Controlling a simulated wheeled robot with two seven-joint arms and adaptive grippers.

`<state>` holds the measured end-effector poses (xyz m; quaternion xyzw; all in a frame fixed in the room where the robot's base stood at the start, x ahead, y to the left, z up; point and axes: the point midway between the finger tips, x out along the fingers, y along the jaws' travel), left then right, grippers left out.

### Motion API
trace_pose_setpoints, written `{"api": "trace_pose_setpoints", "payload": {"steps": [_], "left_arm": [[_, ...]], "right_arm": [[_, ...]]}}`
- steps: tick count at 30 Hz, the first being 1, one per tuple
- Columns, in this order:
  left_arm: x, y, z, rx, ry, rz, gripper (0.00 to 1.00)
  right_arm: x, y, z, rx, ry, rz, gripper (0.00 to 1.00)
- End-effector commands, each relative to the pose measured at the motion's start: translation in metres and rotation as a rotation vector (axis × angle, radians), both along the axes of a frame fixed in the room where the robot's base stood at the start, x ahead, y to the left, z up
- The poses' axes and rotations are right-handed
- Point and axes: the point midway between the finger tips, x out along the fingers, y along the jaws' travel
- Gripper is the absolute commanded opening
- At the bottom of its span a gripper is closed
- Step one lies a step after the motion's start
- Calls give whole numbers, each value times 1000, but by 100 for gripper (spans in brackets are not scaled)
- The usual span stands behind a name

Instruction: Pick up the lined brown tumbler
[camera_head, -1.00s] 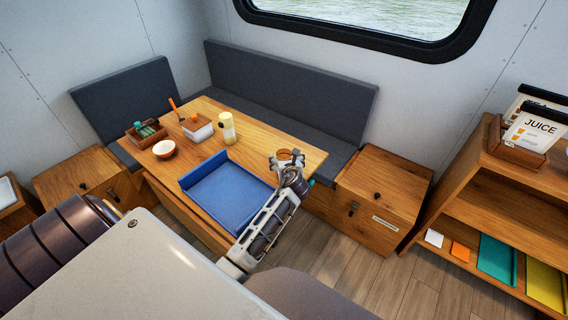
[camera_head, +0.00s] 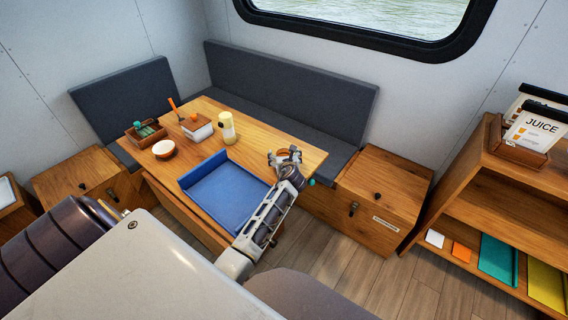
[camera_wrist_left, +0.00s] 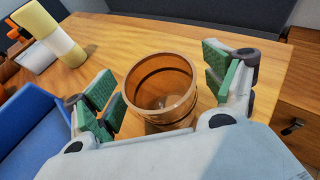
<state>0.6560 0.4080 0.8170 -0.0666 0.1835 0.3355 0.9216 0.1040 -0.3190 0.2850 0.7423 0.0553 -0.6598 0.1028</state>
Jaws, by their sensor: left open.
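The lined brown tumbler (camera_wrist_left: 160,88) is a see-through amber-brown cup, upright on the wooden table, with its open mouth facing the left wrist view. My left gripper (camera_wrist_left: 165,92) is open, with one green-padded finger on each side of the tumbler. A gap shows between the tumbler and each finger. The base of the tumbler is partly hidden by the gripper body. In the head view my left gripper (camera_head: 285,156) is over the right end of the table and mostly hides the tumbler. My right gripper is not in view.
A blue tray (camera_head: 225,197) lies left of the gripper. A yellow-and-white bottle (camera_head: 227,129), a white-and-wood box (camera_head: 197,128), a bowl (camera_head: 164,149) and a small wooden caddy (camera_head: 147,133) stand farther left. A wooden cabinet (camera_head: 383,190) is beyond the table's right end.

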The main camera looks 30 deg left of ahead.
Motion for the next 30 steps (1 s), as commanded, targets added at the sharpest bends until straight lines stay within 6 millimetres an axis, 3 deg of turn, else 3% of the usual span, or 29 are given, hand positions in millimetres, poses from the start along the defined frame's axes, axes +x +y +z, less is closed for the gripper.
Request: {"api": "trace_pose_setpoints", "payload": {"steps": [14, 27, 30], "left_arm": [[0, 0, 0, 0, 0, 0, 83], [0, 0, 0, 0, 0, 0, 28], [0, 1, 1, 1, -2, 0, 28]], "right_arm": [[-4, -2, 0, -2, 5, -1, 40], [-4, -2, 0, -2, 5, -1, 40], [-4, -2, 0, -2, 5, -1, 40]]}}
